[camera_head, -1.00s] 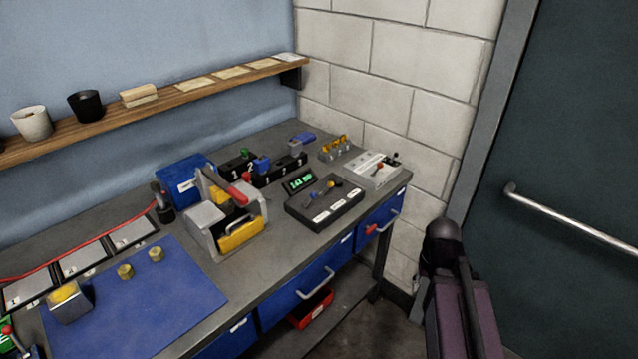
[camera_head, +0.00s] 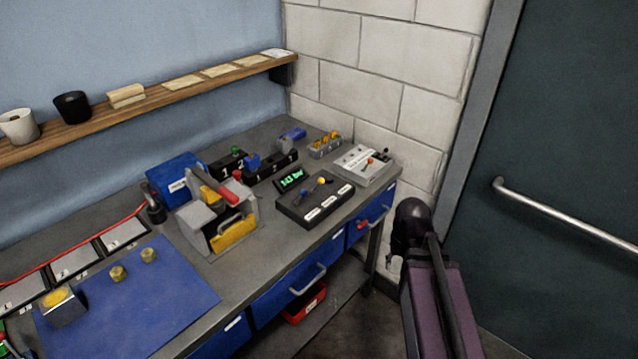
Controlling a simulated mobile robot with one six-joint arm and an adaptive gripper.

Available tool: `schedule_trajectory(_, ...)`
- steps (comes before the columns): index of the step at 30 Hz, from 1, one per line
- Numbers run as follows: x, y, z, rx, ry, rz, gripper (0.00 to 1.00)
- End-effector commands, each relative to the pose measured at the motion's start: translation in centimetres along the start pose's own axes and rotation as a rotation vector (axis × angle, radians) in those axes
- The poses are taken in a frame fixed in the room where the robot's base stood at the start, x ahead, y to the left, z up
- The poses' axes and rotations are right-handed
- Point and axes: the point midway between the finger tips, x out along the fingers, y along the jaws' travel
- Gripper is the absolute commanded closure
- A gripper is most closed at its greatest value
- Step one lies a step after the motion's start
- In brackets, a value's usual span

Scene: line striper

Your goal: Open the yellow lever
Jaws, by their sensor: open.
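A small lever with a yellow knob (camera_head: 321,181) stands on a black control box (camera_head: 318,213) on the workbench. A lever with a blue knob (camera_head: 304,192) is to its left on the same box. White labels run along the front of the box. A small display (camera_head: 291,180) with green digits sits at its back left; it seems to read 143 bar. My arm, purple and dark, reaches up at the lower right, in front of the door and apart from the box. My gripper is not in view.
A grey device (camera_head: 205,222) with a yellow front and red handle stands left of the box. A grey switch panel (camera_head: 367,166) stands to its right. The blue mat (camera_head: 130,310) holds small brass pieces. Blue drawers (camera_head: 290,290) are below. A door (camera_head: 570,160) is at right.

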Motion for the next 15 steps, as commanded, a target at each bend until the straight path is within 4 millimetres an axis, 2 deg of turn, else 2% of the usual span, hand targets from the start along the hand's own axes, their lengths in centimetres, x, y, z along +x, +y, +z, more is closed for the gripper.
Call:
schedule_trajectory(1,-1.3,-0.8,-1.4,-0.029,0.009,-0.009,0.53)
schedule_trajectory(8,-5.4,-4.2,-7.2,-0.187,0.075,-0.066,0.53)
schedule_trajectory(15,-10.2,-9.0,-13.9,-0.376,0.164,-0.130,0.53)
